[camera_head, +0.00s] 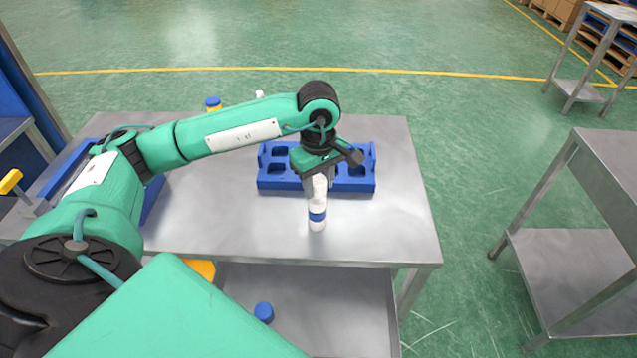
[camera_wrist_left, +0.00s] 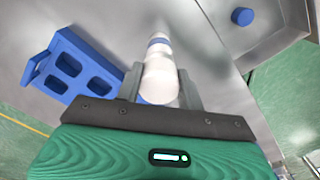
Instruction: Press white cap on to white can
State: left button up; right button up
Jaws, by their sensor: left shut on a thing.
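The white can (camera_head: 317,216) with a blue band stands upright on the metal table, in front of the blue tray. My left gripper (camera_head: 319,187) is directly above it, pointing down. It is shut on the white cap (camera_head: 320,184), which lines up with the can top; I cannot tell whether it is fully seated. In the left wrist view the white cap (camera_wrist_left: 160,82) is between the fingers, with the blue-banded can (camera_wrist_left: 158,43) beyond it. My right gripper is not in view.
The blue tray (camera_head: 356,184) with square pockets lies behind the can. A blue-topped can (camera_head: 213,103) and a small white object (camera_head: 259,94) show behind my left arm. A blue cap (camera_head: 263,312) lies on the lower shelf. The table right of the can is clear.

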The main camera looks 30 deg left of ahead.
aim_at(319, 181)
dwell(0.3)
pick_arm(q)
jog(key=o, duration=1.6)
jog(key=shift+c, duration=0.2)
jog(key=shift+r, duration=0.1)
jog(key=shift+r+p, duration=1.4)
jog(key=shift+r, duration=2)
grip_shut()
